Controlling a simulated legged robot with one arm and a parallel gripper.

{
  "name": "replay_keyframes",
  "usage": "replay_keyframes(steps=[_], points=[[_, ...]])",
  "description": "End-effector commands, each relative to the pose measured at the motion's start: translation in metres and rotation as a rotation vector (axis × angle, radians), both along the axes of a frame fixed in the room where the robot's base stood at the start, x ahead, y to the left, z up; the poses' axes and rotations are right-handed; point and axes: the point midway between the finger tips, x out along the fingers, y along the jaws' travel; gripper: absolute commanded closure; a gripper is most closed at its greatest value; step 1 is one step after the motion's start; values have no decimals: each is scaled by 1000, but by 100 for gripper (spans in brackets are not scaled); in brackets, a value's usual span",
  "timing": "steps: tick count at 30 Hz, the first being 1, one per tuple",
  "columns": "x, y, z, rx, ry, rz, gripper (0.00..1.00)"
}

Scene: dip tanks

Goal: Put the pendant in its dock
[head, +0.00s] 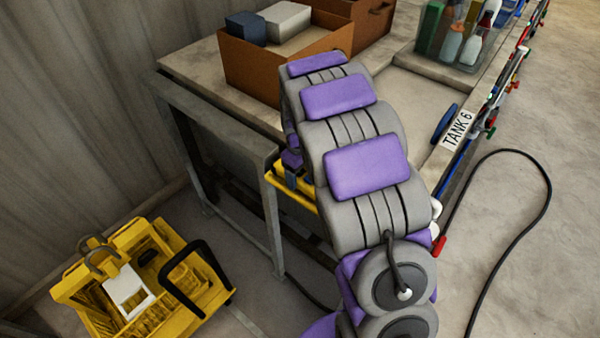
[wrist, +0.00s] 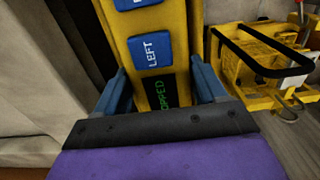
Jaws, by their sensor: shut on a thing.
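The pendant (wrist: 177,22) is a yellow handheld control box with blue buttons, one marked LEFT, and a dark display with green letters ending in "OPPED". In the wrist view it stands between the blue fingers of my gripper (wrist: 160,86), which is shut on it. Its upper end runs out of the picture. In the head view a yellow strip of the pendant (head: 300,197) shows beside my arm, near the table's front leg; my arm hides most of it and my gripper. I cannot make out the dock in either view.
A grey-legged bench (head: 196,72) carries a brown open box (head: 255,72) with blocks and a clear bin of bottles (head: 455,45). A TANK 6 label (head: 457,131) and pipes line its right edge. A yellow mop bucket (head: 190,291) stands lower left. A black hose (head: 545,205) curves over the right floor.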

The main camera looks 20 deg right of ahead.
Motion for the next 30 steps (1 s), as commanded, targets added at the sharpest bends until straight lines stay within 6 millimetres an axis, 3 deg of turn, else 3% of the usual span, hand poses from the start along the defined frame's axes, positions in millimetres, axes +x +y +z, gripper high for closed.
replay_keyframes(steps=[4,5,12,23,30], points=[[0,0,0,-1,-1,1,66],[0,0,-1,0,0,1,28],[0,0,-1,-1,1,1,5],[0,0,5,0,1,1,4],[2,0,47,0,-5,2,4]])
